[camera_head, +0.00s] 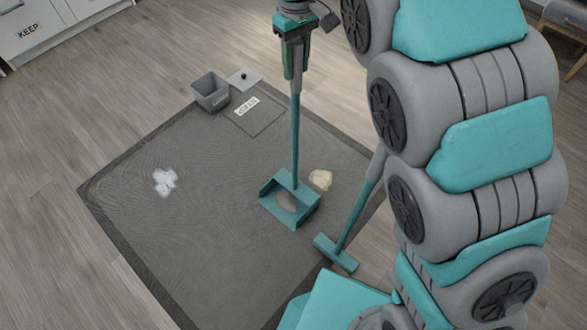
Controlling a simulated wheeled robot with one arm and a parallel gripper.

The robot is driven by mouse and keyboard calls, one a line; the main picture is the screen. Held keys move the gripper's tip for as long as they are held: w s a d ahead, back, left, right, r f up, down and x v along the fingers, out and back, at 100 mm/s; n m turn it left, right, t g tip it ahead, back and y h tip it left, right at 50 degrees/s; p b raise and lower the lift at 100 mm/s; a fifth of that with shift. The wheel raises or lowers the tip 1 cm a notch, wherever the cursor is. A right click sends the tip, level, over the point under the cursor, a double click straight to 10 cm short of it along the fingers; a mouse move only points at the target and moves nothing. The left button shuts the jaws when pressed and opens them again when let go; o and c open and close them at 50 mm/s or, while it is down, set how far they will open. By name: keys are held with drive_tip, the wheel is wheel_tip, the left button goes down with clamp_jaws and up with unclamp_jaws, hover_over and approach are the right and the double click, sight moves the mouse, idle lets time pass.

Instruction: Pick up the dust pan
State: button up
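The dust pan (272,206) is a teal open scoop with a long upright teal handle (295,135), over the dark mat right of its middle.
A teal broom (335,253) stands right of the pan, its upper handle hidden by my arm. A pale yellow patch (320,179) and a white patch (165,181) lie on the mat (220,260). A grey bin (211,92) stands at the mat's far corner, near a small light plate (244,78).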

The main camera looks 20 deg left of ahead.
clamp_jaws()
drive_tip(key=shift+r, duration=0.15)
idle(0.4)
wheel_tip(320, 180, up, 10)
drive_tip(key=shift+f, duration=0.1)
idle(0.4)
drive_tip(key=shift+c, duration=0.3)
unclamp_jaws()
clamp_jaws()
drive_tip(key=shift+d, duration=0.1)
